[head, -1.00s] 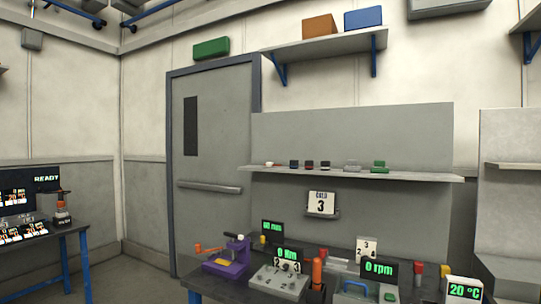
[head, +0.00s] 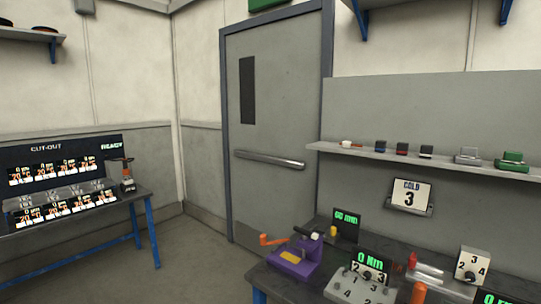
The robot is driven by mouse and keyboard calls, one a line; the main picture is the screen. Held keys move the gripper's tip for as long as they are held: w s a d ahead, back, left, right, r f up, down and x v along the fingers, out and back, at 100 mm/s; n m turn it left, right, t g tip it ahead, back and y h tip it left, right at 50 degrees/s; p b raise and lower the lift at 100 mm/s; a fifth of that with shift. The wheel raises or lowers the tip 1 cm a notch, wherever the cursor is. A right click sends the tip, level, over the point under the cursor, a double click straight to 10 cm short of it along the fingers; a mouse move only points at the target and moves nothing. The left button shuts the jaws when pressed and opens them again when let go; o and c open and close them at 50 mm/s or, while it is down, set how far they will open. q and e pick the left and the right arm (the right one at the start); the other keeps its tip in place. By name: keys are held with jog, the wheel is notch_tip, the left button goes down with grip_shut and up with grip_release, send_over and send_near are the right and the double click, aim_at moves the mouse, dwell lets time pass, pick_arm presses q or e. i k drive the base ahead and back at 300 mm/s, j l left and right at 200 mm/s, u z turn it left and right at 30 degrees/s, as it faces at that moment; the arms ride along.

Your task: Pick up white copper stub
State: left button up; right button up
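A small white piece with an orange-brown end, which looks like the white copper stub (head: 348,143), lies at the left end of the wall shelf (head: 445,164). It is small in the head view, so its details are hard to make out. Neither of my grippers is in view.
Below is a dark bench with a purple device (head: 296,259), a knob box (head: 473,266) and displays. A panel table (head: 145,193) stands left. A grey door (head: 275,140) is between them.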

aim_at(346, 144)
jog(key=i+j+u, duration=0.5)
jog(key=i+u, duration=1.1)
jog(key=i+z, duration=0.3)
jog(key=i, duration=0.15)
jog(key=i+z, duration=0.35)
jog(key=i, duration=0.15)
jog(key=i+j+z, duration=0.3)
jog(key=i+l+z, duration=0.1)
jog(key=i+z, duration=0.15)
jog(key=z, duration=0.2)
jog(key=i+z, duration=0.2)
jog(key=z, duration=0.25)
jog(key=i+z, duration=0.25)
jog(key=z, duration=0.2)
jog(key=i+j+z, duration=0.15)
jog(key=z, duration=0.3)
jog(key=i+j+z, duration=0.25)
jog(key=z, duration=0.2)
jog(key=i+j+z, duration=0.15)
jog(key=j+z, duration=0.15)
jog(key=z, duration=0.15)
